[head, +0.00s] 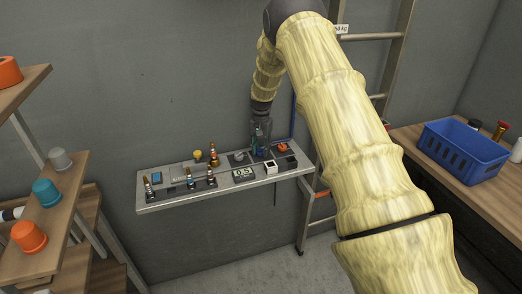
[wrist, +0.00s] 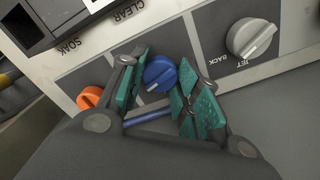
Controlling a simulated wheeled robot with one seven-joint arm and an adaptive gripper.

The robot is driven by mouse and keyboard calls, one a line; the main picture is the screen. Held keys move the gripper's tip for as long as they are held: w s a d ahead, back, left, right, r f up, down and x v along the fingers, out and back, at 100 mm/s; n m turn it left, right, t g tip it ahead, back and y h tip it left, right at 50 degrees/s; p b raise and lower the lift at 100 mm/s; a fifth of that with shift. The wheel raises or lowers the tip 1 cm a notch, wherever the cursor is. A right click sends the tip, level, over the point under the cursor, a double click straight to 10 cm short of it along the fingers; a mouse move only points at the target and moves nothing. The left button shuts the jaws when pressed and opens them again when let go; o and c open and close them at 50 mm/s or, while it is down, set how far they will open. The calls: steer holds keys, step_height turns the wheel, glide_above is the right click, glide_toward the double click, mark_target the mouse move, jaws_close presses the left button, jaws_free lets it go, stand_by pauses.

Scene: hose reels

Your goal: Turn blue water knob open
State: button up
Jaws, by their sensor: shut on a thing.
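The blue water knob (wrist: 158,73) is a round knob with a pale pointer mark, set on a dark panel square in the wrist view. My gripper (wrist: 160,68) has its teal-padded fingers on either side of the knob and is shut on it. In the head view my gripper (head: 261,143) reaches down to the right part of the wall shelf panel (head: 160,204) and mostly hides the blue knob.
An orange knob (wrist: 90,97) and a grey knob (wrist: 252,38) flank the blue one. A blue pipe (wrist: 148,115) runs below it. A blue crate (head: 462,150) sits on the right bench.

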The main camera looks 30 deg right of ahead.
steer(key=shift+w+r+m, duration=0.1)
steer(key=shift+m, duration=1.5)
steer(key=o, duration=1)
steer(key=shift+d, duration=0.1)
steer(key=shift+o, duration=0.2)
step_height(320, 180, up, 12)
